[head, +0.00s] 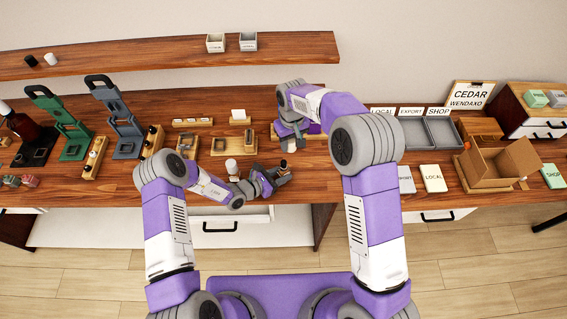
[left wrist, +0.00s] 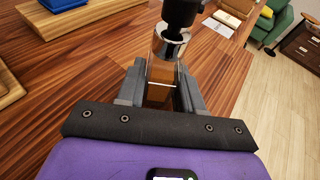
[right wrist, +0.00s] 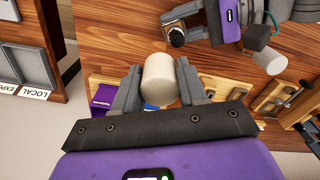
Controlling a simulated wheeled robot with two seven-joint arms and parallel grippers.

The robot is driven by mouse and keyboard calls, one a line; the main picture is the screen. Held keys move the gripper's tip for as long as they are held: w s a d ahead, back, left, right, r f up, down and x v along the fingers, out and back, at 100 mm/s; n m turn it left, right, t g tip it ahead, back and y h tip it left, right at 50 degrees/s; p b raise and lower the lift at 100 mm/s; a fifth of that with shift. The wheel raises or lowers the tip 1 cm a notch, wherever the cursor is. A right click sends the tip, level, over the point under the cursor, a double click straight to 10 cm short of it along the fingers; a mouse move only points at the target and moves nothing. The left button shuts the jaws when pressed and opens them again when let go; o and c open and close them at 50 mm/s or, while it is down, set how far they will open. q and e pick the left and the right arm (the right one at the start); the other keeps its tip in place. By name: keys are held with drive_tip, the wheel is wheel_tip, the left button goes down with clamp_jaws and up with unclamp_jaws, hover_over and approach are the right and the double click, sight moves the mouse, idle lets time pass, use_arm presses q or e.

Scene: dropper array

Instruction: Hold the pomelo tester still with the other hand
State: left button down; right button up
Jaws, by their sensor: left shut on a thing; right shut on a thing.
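The tester, a small clear glass bottle (left wrist: 163,75) with amber contents, a silver collar and a black top, is upright between the fingers of my left gripper (left wrist: 160,90). No pomelo label is readable on it. My left gripper (head: 280,173) is shut on it low over the front of the table; the bottle's black top also shows in the right wrist view (right wrist: 176,37). My right gripper (right wrist: 160,88) is shut on a plain white cylinder (right wrist: 160,80).
A white cylinder (head: 231,167) stands beside my left wrist. Wooden holders (head: 235,145) and green and grey stands (head: 120,120) fill the left. Grey trays (head: 440,132), an open cardboard box (head: 500,163) and a LOCAL card (head: 433,178) are at right.

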drive_tip(key=shift+w+d+r, duration=0.45)
drive_tip(key=shift+w+d, duration=0.05)
drive_tip(key=shift+d, duration=0.2)
drive_tip(key=shift+w+d+r, duration=0.45)
drive_tip(key=shift+w+d, duration=0.05)
drive_tip(key=shift+d, duration=0.25)
drive_tip(key=shift+w+d+r, duration=0.45)
drive_tip(key=shift+w+d, duration=0.05)
drive_tip(key=shift+d, duration=0.2)
use_arm(q)
drive_tip(key=c, duration=0.6)
unclamp_jaws()
drive_tip(key=shift+c, duration=0.2)
drive_tip(key=v, duration=1.1)
drive_tip(key=shift+s+a+r, duration=0.2)
drive_tip(key=shift+a, duration=0.05)
drive_tip(key=shift+s+a, duration=0.1)
drive_tip(key=shift+s, duration=0.05)
